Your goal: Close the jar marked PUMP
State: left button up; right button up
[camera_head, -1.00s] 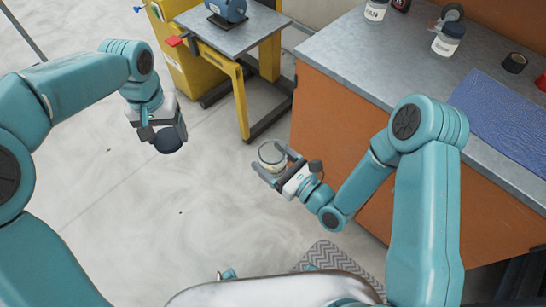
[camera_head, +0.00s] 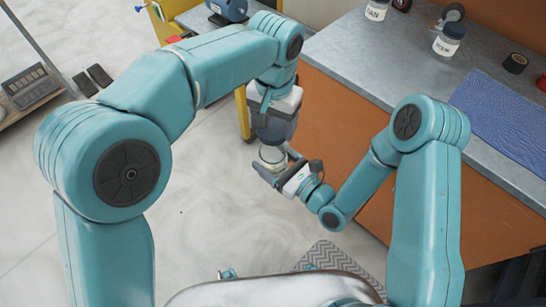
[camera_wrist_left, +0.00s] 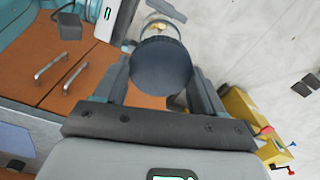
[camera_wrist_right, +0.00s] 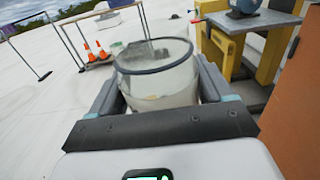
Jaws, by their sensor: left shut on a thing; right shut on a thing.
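A clear glass jar (camera_head: 272,156) is held upright in my right gripper (camera_head: 274,162), below the centre of the head view. In the right wrist view the jar (camera_wrist_right: 155,85) sits between both fingers, with a dark ring at its rim and no lid on its mouth. No marking is readable on it. My left gripper (camera_head: 272,130) points down just above the jar and is shut on a round dark lid (camera_wrist_left: 162,66), seen between its fingers in the left wrist view. The jar (camera_wrist_left: 158,27) partly shows beyond the lid. The head view hides the exact gap between them.
Labelled jars (camera_head: 376,10) (camera_head: 447,40), a roll of black tape (camera_head: 515,63) and a blue mat (camera_head: 505,115) lie on the grey bench (camera_head: 400,75) at right. Its orange front stands close to my right arm. A yellow stand is partly hidden behind my left arm.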

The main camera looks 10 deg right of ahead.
pick_arm(q)
jog(key=shift+f, duration=2.05)
jog(key=shift+f, duration=0.9)
jog(key=shift+f, duration=0.55)
